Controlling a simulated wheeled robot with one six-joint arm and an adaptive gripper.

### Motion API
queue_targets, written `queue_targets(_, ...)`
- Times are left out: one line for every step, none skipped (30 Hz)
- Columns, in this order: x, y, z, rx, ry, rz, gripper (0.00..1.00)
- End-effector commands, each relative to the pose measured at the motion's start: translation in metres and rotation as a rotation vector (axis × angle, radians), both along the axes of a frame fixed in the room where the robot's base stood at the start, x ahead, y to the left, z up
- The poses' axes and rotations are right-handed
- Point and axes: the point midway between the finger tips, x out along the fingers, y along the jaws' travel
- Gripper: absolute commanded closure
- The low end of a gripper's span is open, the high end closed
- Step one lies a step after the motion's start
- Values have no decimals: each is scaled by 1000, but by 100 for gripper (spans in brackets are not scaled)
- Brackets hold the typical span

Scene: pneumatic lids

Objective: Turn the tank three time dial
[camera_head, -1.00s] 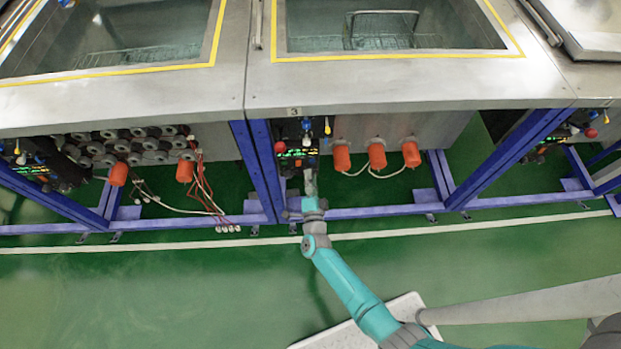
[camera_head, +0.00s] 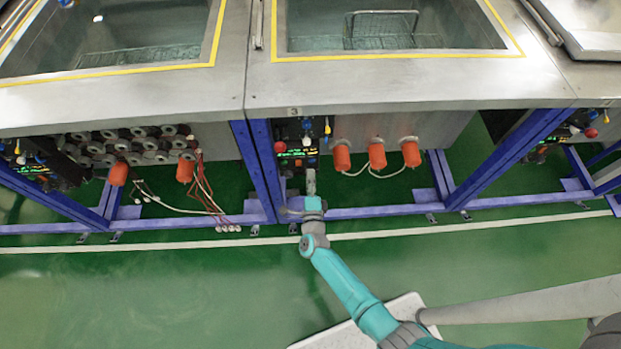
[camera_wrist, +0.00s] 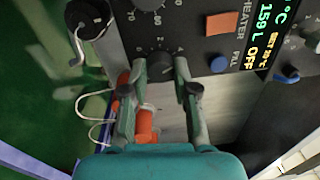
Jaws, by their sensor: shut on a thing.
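The tank three control panel (camera_head: 292,128) hangs under the tank edge, below a small label with a 3 on it. In the wrist view a dark round dial (camera_wrist: 159,66) with a number scale sits near the lower edge of that panel. My gripper (camera_wrist: 161,70) has one finger on each side of this dial and is shut on it. The fingertips cover parts of its sides. In the head view my gripper (camera_head: 310,182) reaches up to the panel's lower part, and the dial itself is too small to make out.
Another dark knob (camera_wrist: 148,4), an orange square button (camera_wrist: 221,22) and a blue button (camera_wrist: 218,64) are close by on the panel. A lit display (camera_wrist: 265,35) is at right. Orange cylinders (camera_head: 377,155) hang right of the panel. Blue frame posts (camera_head: 252,165) stand left.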

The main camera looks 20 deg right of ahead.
Motion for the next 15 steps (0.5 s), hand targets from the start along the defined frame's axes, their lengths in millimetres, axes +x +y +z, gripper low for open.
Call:
queue_targets(0, -1, -1, 1, 1, -2, 100)
queue_targets(0, -1, -1, 1, 1, -2, 100)
queue_targets(0, -1, -1, 1, 1, -2, 100)
queue_targets(0, -1, -1, 0, 1, -2, 100)
queue_targets(0, -1, -1, 0, 1, -2, 100)
queue_targets(0, -1, -1, 0, 1, -2, 100)
queue_targets(0, -1, -1, 0, 1, -2, 100)
queue_targets(0, -1, -1, 0, 1, -2, 100)
queue_targets(0, -1, -1, 1, 2, -2, 62)
queue_targets(0, -1, -1, 0, 1, -2, 54)
queue_targets(0, -1, -1, 0, 1, -2, 47)
queue_targets(0, -1, -1, 0, 1, -2, 46)
queue_targets(0, -1, -1, 0, 1, -2, 46)
queue_targets(0, -1, -1, -1, 1, -1, 46)
queue_targets(0, -1, 0, -1, 1, -1, 46)
